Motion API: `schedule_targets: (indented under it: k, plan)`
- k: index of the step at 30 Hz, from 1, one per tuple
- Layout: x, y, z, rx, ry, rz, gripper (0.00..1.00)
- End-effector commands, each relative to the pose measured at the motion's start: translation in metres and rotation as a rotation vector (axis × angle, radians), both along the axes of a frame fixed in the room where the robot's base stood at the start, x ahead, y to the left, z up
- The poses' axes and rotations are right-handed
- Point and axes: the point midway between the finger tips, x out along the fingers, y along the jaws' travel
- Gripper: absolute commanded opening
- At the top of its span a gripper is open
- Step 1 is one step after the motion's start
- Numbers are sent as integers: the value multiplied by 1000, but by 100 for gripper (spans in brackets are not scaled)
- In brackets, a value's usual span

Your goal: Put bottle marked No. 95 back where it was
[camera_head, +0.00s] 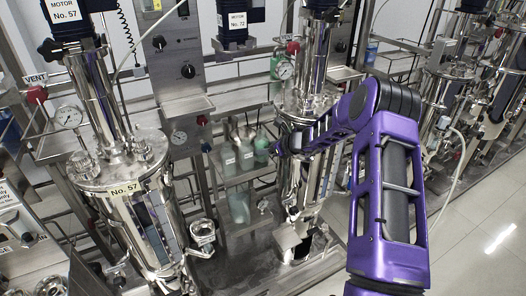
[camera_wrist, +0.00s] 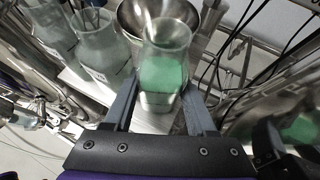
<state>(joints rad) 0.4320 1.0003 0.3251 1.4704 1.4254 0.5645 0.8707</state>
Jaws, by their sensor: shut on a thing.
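A clear glass bottle with green liquid (camera_wrist: 163,75) stands between the two fingers of my gripper (camera_wrist: 160,112) in the wrist view. The fingers are shut on it, one at each side. I cannot read its number. In the head view, my gripper is mostly hidden behind my purple arm, close to the right end of a small shelf (camera_head: 243,178) with bottles. A green bottle (camera_head: 261,146) there appears to be the held one. Whether its base touches the shelf is unclear.
Two pale bottles (camera_wrist: 102,48) (camera_wrist: 50,28) stand left of the held bottle, and a metal bowl (camera_wrist: 130,16) is behind it. Black cables (camera_wrist: 225,70) hang at right. Steel vessels flank the shelf, one marked No. 57 (camera_head: 126,188). Another bottle (camera_head: 239,205) is on a lower level.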

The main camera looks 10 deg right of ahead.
Motion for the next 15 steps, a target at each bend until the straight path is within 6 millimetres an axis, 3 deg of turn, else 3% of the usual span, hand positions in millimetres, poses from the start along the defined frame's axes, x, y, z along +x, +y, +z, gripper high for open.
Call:
schedule_targets:
  k: [13, 14, 15]
  plan:
    - [-1, -2, -11, 1, 1, -2, 0]
    - [-1, -2, -10, 0, 2, -2, 62]
    - [-1, -2, -10, 0, 2, -2, 69]
